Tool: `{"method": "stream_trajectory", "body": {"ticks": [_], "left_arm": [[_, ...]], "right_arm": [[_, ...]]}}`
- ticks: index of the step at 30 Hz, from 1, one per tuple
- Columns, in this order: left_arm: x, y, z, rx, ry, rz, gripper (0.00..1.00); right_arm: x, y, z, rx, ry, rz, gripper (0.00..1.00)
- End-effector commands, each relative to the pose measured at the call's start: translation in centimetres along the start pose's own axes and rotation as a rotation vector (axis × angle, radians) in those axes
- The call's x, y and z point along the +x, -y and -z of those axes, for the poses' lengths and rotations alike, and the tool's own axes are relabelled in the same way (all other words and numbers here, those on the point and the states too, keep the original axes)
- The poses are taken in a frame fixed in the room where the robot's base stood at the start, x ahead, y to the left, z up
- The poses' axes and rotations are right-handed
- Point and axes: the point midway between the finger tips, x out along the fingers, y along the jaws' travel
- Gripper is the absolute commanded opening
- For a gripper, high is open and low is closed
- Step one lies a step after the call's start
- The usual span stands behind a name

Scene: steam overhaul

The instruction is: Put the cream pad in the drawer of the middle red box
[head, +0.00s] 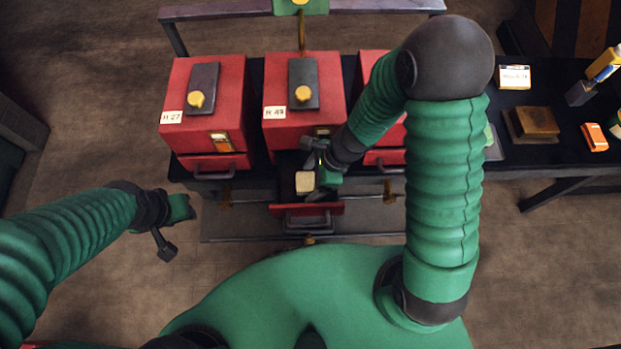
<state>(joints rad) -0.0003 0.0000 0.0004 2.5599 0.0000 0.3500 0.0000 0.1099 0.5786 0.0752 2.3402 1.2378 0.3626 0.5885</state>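The cream pad (305,183) shows over the pulled-out drawer (290,211) of the middle red box (333,82). My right gripper (322,184) is at the pad's right side, low over the drawer opening. I cannot tell whether its fingers grip the pad or whether the pad rests on the drawer floor. The gripper and wrist hide part of the drawer's inside. My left gripper (184,208) is away to the left, in front of the left red box, with nothing visible in it; its fingers are too unclear to judge.
The left red box (228,90) has its drawer shut. The right red box (372,66) is partly behind my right arm. A dark bench at right holds a brown block (537,121), a white labelled box (514,77) and an orange item (594,137).

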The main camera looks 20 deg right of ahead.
Motion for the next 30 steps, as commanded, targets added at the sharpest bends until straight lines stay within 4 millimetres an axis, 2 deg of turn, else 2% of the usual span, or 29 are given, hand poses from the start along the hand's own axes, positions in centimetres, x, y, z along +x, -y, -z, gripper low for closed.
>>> {"method": "stream_trajectory", "body": {"ticks": [8, 11, 18, 21, 26, 28, 29, 30], "left_arm": [[-0.5, 0.0, 0.1, -0.001, 0.0, 0.0, 0.36], [-1.5, 0.0, 0.3, -0.001, 0.0, 0.0, 0.36], [-4.7, 0.0, 1.1, -0.001, 0.0, 0.0, 0.36], [-5.5, 0.0, 1.3, -0.001, 0.0, 0.0, 0.36], [-6.0, 0.0, 1.4, 0.0, 0.0, 0.0, 0.36], [-6.0, 0.0, 1.4, -0.001, 0.0, 0.0, 0.36], [-6.0, 0.0, 1.4, -0.001, 0.0, 0.0, 0.36], [-6.0, 0.0, 1.4, -0.001, 0.0, 0.0, 0.36]], "right_arm": [[-0.5, 0.0, -0.3, -0.001, 0.0, 0.0, 0.78], [-2.1, 0.1, -0.3, 0.0, 0.0, 0.002, 0.78], [-8.6, 0.1, -0.4, -0.001, 0.001, 0.004, 0.78], [-10.6, 0.1, -0.4, -0.001, 0.0, 0.003, 0.78], [-12.3, 0.0, -0.2, -0.011, -0.002, 0.0, 0.78], [-12.8, -0.4, -0.2, -0.121, -0.025, -0.005, 0.78], [-13.2, -0.8, -0.1, -0.218, -0.045, -0.01, 0.78], [-13.8, -1.3, 0.1, -0.394, -0.082, -0.018, 0.78]]}}
